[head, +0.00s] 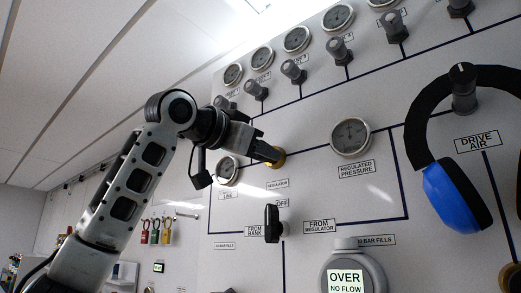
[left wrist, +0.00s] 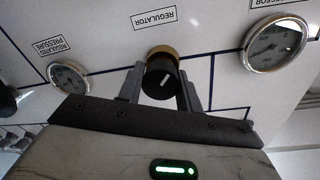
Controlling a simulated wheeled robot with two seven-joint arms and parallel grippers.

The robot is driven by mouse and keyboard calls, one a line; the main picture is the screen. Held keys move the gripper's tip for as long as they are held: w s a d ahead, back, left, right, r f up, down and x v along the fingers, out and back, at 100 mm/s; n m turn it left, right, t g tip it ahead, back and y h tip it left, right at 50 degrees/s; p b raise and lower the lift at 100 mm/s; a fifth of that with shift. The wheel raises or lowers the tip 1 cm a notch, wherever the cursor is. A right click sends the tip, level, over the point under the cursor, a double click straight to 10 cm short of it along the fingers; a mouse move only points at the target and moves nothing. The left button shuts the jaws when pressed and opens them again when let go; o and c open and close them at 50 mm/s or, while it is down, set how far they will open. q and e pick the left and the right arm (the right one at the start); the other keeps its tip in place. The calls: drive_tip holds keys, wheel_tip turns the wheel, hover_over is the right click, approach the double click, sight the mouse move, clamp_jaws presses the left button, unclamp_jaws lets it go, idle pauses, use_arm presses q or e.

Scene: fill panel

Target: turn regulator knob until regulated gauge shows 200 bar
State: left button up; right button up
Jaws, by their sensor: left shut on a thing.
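The regulator knob is black with a white pointer line and a brass collar; it shows in the left wrist view (left wrist: 164,77). In the head view only its brass base (head: 279,158) shows beside my gripper. My left gripper (head: 268,153) is shut on the knob, with a finger on each side of it in the left wrist view (left wrist: 161,90). The regulated pressure gauge (head: 350,136) is a round dial right of the knob in the head view; it also shows at left in the left wrist view (left wrist: 68,77). Its reading is too small to tell. My right gripper is not in view.
Another gauge (head: 227,170) sits behind my left wrist. A black valve handle (head: 272,223) is below the knob. A blue and black headset (head: 452,190) hangs at right by the drive air knob (head: 463,88). A round display (head: 352,273) reads "OVER NO FLOW".

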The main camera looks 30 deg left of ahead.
use_arm(q)
drive_tip(key=o, duration=0.9)
drive_tip(key=shift+o, duration=0.2)
drive_tip(key=s+a+b, duration=0.2)
drive_tip(key=s+b, duration=0.1)
drive_tip(key=s, duration=1.2)
drive_tip(key=shift+s+a+r+b, duration=0.15)
drive_tip(key=shift+s+a+b, duration=0.05)
drive_tip(key=shift+s+b, duration=0.2)
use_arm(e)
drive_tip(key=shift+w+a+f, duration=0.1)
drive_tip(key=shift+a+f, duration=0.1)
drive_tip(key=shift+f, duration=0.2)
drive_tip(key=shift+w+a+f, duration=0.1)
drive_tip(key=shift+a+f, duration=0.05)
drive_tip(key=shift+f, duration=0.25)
use_arm(q)
drive_tip(key=shift+o, duration=0.3)
